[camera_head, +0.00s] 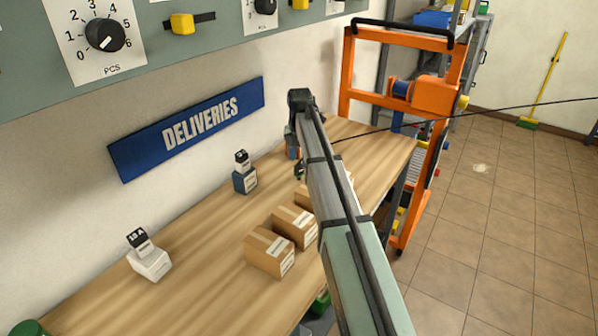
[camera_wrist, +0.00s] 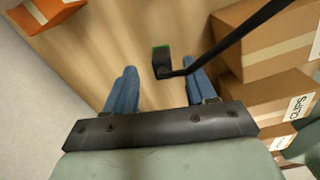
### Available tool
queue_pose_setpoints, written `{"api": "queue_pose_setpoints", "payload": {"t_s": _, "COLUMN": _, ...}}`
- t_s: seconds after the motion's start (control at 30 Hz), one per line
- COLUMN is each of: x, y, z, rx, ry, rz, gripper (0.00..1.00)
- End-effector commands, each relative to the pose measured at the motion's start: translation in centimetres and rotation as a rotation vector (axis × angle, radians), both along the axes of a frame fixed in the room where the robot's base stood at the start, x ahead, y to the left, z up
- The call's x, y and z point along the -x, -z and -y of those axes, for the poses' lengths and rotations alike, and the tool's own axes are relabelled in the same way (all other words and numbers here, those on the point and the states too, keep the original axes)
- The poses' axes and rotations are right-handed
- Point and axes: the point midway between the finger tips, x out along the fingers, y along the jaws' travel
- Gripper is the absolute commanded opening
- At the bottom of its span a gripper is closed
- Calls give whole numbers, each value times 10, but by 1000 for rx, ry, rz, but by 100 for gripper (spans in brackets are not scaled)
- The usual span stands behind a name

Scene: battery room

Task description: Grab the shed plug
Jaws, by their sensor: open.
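A small black plug (camera_wrist: 162,64) with a green edge shows in the wrist view, with a thick black cable running from it to the upper right. It appears ahead of and between the blue fingertips of my gripper (camera_wrist: 161,86). The fingers are apart, with wood showing between them, and nothing is held. In the head view my gripper (camera_head: 294,152) is over the far part of the wooden bench (camera_head: 215,230), partly hidden by my arm. A small dark and green piece (camera_head: 299,170) beside it may be the plug. Whether a finger touches the plug is unclear.
Cardboard boxes (camera_head: 269,253) stand along the bench's front side, close to my gripper's right in the wrist view (camera_wrist: 262,40). An orange box (camera_wrist: 45,12) is at upper left there. White (camera_head: 149,264) and blue (camera_head: 244,180) blocks stand near the wall. An orange frame (camera_head: 428,95) stands beyond.

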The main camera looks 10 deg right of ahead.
Motion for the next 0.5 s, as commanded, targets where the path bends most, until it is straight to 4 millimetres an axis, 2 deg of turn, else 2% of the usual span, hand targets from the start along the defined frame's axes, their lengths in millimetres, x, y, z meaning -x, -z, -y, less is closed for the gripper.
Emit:
{"api": "queue_pose_setpoints", "payload": {"t_s": 0.27, "x": 2, "y": 12, "z": -1, "rx": 0, "ry": 0, "rz": 0, "gripper": 55}}
{"api": "queue_pose_setpoints", "payload": {"t_s": 0.5, "x": 6, "y": 41, "z": -3, "rx": 1, "ry": 0, "rz": -1, "gripper": 55}}
